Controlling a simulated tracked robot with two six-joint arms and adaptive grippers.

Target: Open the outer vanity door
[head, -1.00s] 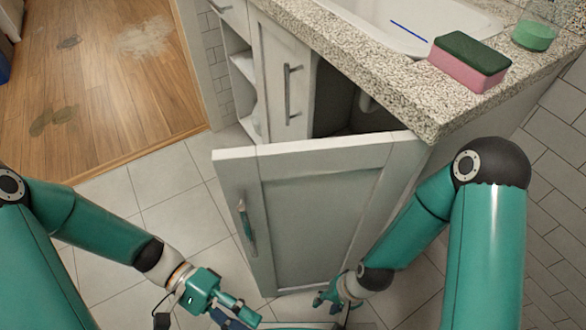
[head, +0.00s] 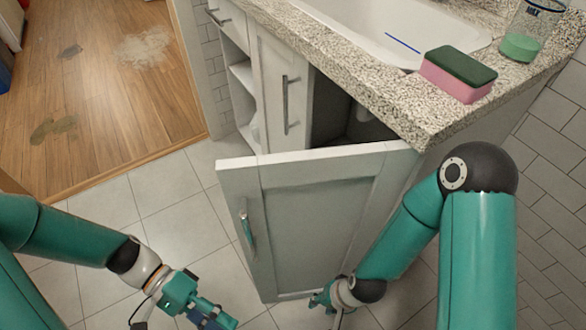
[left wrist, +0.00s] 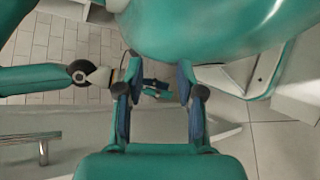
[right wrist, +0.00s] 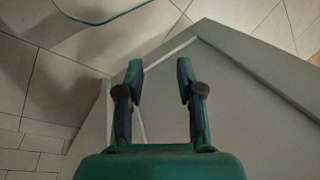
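The outer vanity door (head: 320,215) stands swung out from the cabinet, with a dark gap behind it. Its bar handle (head: 246,228) is near its left edge; a bar handle also shows in the left wrist view (left wrist: 42,142). My right gripper (head: 322,301) is low by the door's bottom edge, towards its right part. In the right wrist view its fingers (right wrist: 160,80) are apart, with a pale panel beyond them; contact cannot be told. My left gripper (head: 218,318) is low, left of the door and apart from it. In the left wrist view its fingers (left wrist: 158,88) are open and empty.
An inner cabinet door (head: 283,85) with a handle is beside open shelves. The granite counter (head: 400,100) overhangs the cabinet and carries a sink (head: 385,25), a pink-green sponge (head: 458,75) and a soap bottle (head: 525,42). Tiled floor (head: 165,200) is clear at left.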

